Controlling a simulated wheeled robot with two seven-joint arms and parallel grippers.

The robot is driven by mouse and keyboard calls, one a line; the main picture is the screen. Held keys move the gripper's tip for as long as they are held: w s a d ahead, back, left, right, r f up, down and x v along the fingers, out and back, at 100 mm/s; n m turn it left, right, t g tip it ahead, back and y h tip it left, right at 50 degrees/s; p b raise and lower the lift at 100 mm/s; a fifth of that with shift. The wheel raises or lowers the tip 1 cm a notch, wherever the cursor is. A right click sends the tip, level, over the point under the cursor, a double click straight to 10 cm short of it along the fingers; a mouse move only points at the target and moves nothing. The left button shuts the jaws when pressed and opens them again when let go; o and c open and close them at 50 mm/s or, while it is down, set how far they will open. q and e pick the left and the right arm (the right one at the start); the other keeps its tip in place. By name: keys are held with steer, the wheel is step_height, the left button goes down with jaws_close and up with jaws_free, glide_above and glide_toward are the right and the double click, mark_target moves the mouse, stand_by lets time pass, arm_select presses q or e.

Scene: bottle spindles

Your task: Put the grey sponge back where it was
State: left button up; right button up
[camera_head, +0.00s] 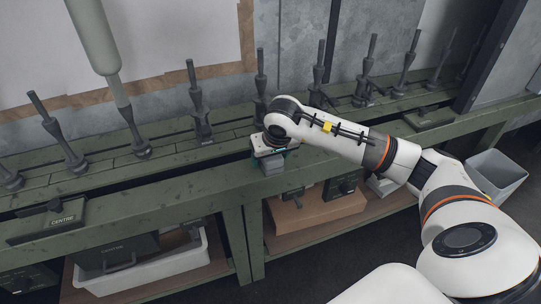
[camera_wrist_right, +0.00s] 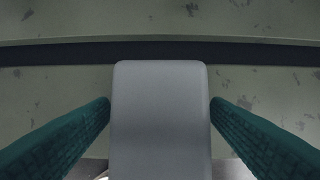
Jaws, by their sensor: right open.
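The grey sponge (camera_wrist_right: 160,120) is a smooth, round-cornered block. In the wrist view it stands between the two green finger pads of my right gripper (camera_wrist_right: 160,125), with a pad close along each side. The fingers are open around it. In the head view my right gripper (camera_head: 271,151) points down at the front edge of the green bench (camera_head: 150,185), and a little of the sponge (camera_head: 272,166) shows below it. I cannot tell whether the sponge touches the bench. My left gripper is not in view.
A row of dark spindles (camera_head: 194,100) stands along the back of the bench, with a pale bottle (camera_head: 96,35) upside down on one. A "CENTRE" plate (camera_head: 62,220) is at the front left. Below are a white bin (camera_head: 140,277) and a cardboard box (camera_head: 318,211).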

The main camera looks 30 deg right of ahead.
arm_select(q)
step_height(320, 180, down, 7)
steer(key=p, duration=0.1)
steer(key=shift+p, duration=0.4)
arm_select(e)
steer(key=v, duration=1.2)
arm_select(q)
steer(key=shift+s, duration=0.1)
